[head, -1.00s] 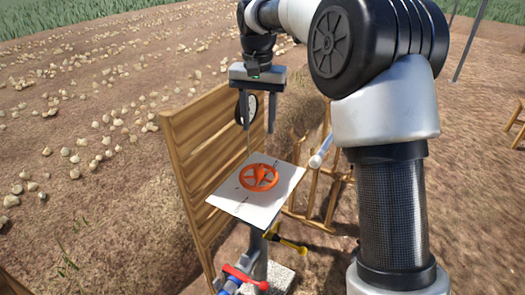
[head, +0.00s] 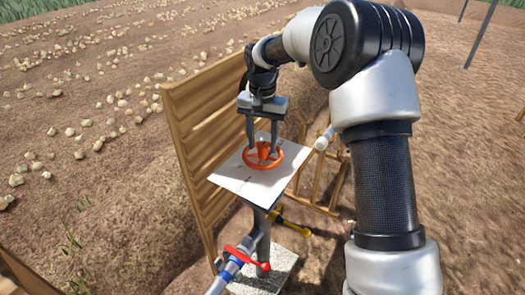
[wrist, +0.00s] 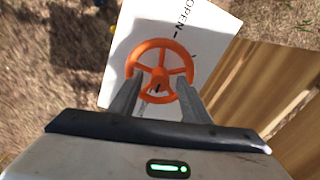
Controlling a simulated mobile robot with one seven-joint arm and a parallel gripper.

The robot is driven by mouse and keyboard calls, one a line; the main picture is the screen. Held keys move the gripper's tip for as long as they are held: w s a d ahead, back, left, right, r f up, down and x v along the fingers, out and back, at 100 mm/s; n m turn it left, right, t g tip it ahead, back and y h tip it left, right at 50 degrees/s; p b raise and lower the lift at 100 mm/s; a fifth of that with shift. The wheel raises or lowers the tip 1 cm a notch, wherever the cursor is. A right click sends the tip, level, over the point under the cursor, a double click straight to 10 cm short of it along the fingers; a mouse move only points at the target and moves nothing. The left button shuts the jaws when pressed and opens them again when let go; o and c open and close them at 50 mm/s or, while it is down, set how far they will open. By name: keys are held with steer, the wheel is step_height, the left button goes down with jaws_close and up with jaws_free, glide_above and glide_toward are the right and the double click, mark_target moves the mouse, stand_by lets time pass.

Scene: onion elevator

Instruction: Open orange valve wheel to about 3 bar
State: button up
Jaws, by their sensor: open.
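The orange valve wheel (head: 262,167) lies flat over a tilted white plate (head: 236,180), in the middle of the head view. In the wrist view the wheel (wrist: 153,43) shows its spokes, and the plate (wrist: 213,45) carries the word "OPEN" with a tick mark. My gripper (head: 263,150) points down at the wheel with its fingers apart. In the wrist view the fingers (wrist: 159,82) straddle the near part of the wheel. I cannot tell whether they touch it. No pressure dial face can be read in either current view.
A wooden plank panel (head: 200,135) stands close behind and left of the plate. A red lever (head: 258,262) and a yellow-and-black handle (head: 290,225) sit on pipework below. A wooden frame (head: 325,180) stands at the right. Bare soil lies around.

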steer(key=shift+f, duration=1.4)
steer(key=c, duration=1)
steer(key=shift+c, duration=0.2)
steer(key=shift+r+n, duration=0.1)
steer(key=shift+n, duration=0.3)
steer(key=n+p, duration=0.2)
steer(key=shift+r+n, duration=0.1)
steer(key=shift+n, duration=0.3)
steer(key=shift+n+p, duration=1.15)
steer(key=shift+n, duration=1.45)
steer(key=shift+w, duration=0.1)
